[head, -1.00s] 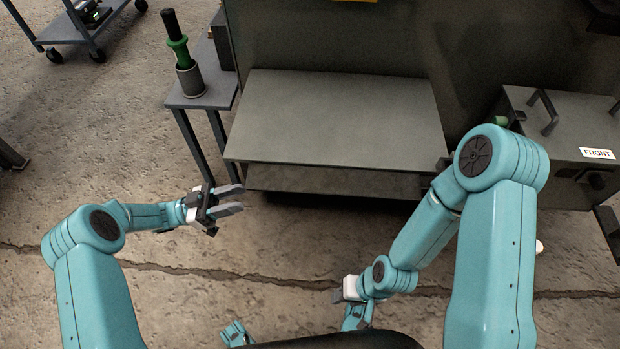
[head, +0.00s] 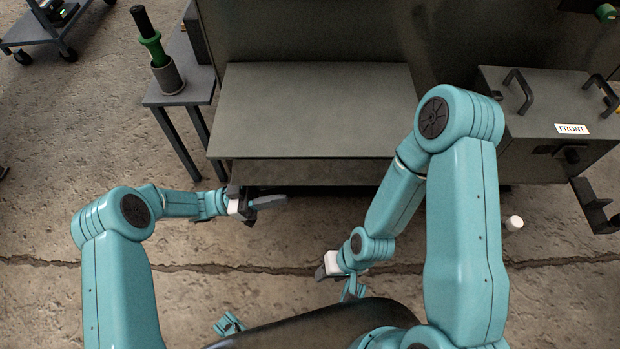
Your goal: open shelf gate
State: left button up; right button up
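A low grey shelf or bench with a flat top (head: 315,108) stands ahead of me, with a lower grey level (head: 310,172) under its front edge. I cannot make out a separate gate on it. My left gripper (head: 268,202) is just in front of the shelf's lower left front, appears apart from it and holds nothing that I can see. Its fingers overlap edge-on, so its opening is unclear. My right gripper (head: 325,268) hangs low over the floor, right of centre, pointing down and left. Its fingers are small and partly hidden.
A grey box marked FRONT (head: 545,110), with black handles, stands at right. A small side table (head: 195,92) at left bears a cup (head: 168,77) holding a green-and-black tool (head: 149,38). A white cylinder (head: 514,223) is on the floor. The floor before the shelf is clear.

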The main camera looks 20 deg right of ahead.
aim_at(310, 183)
pick_arm(q)
jog(key=x, duration=0.8)
jog(key=shift+d+r, duration=0.15)
jog(key=shift+d, duration=0.05)
grip_shut()
